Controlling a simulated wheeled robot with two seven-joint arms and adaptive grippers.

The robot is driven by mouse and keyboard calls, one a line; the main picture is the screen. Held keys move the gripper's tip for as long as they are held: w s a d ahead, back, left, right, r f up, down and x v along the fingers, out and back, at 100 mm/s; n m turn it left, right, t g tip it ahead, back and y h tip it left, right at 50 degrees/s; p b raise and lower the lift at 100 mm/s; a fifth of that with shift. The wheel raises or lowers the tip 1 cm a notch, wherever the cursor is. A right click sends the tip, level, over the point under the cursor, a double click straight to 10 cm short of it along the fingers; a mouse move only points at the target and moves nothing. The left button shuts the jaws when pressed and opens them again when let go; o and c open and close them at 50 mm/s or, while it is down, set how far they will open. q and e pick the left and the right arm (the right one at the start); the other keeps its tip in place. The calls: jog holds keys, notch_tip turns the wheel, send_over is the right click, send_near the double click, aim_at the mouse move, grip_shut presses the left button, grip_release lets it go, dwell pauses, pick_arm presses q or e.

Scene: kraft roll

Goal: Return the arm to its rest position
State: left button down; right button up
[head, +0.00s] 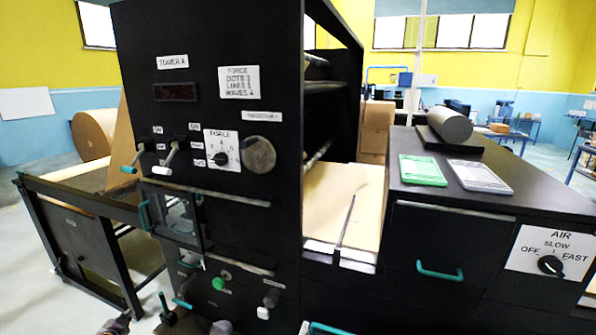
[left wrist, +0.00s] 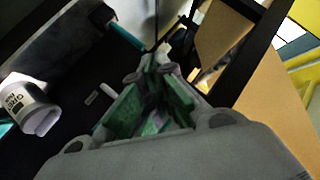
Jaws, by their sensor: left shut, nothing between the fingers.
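My left gripper (head: 118,323) shows only in part at the bottom left edge of the head view, low in front of the black machine (head: 230,120). In the left wrist view the same gripper (left wrist: 155,75) has green-padded fingers that meet at the tips. It is shut with nothing between the fingers. No object touches it that I can make out. My right gripper is in neither view.
The machine front carries levers, a force dial (head: 222,158) and a green button (head: 218,284). A green pad (head: 423,170) and a grey pad (head: 480,177) lie on the right cabinet, with a teal-handled drawer (head: 440,272) below.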

pick_arm(q)
jog(key=s+d+f+n+g, duration=0.1)
jog(key=s+d+f+g, duration=0.15)
jog(key=s+f, duration=0.75)
jog(key=s+d+f+g+h, duration=0.15)
jog(key=s+d+f, duration=0.25)
jog(key=s+f, duration=0.55)
jog(key=s+d+f+n+g, duration=0.1)
jog(key=s+d+f+g, duration=0.35)
jog(key=f, duration=0.85)
jog(key=s+d+f, duration=0.4)
jog(key=s+d, duration=0.3)
jog(key=s, duration=0.3)
jog(key=s+d+f+g+h, duration=0.1)
jog(key=s+d+f, duration=0.3)
jog(key=s+d, duration=0.3)
jog(key=s+d+f+g+h, duration=0.1)
jog(key=s+d+f, duration=0.3)
jog(key=s, duration=1.1)
jog(key=d, duration=0.3)
jog(key=shift+d, duration=0.3)
jog(key=shift+g+h, duration=0.25)
